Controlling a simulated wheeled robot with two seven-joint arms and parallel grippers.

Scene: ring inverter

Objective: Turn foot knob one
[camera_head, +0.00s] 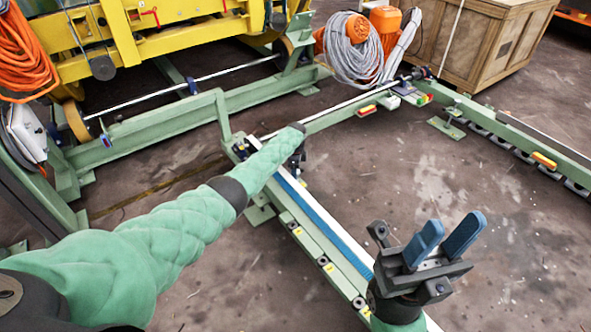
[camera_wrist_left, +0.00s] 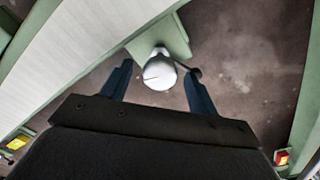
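A pale round knob (camera_wrist_left: 160,73) with a slot line across its top shows in the left wrist view, beside a green foot plate (camera_wrist_left: 174,38). My left gripper (camera_wrist_left: 158,80) is open, with one blue finger on each side of the knob and gaps visible between. Whether the fingers reach down to the knob's height I cannot tell. In the head view the dark end of my left arm (camera_head: 297,155) is over the green frame's far end, and the knob is hidden there. My right gripper (camera_head: 445,240) is open and empty, right of the frame.
A green rail frame with a blue strip (camera_head: 325,222) runs between my arms. A yellow machine (camera_head: 140,40) stands at the back left, a coiled grey cable (camera_head: 353,55) and a wooden crate (camera_head: 490,40) at the back.

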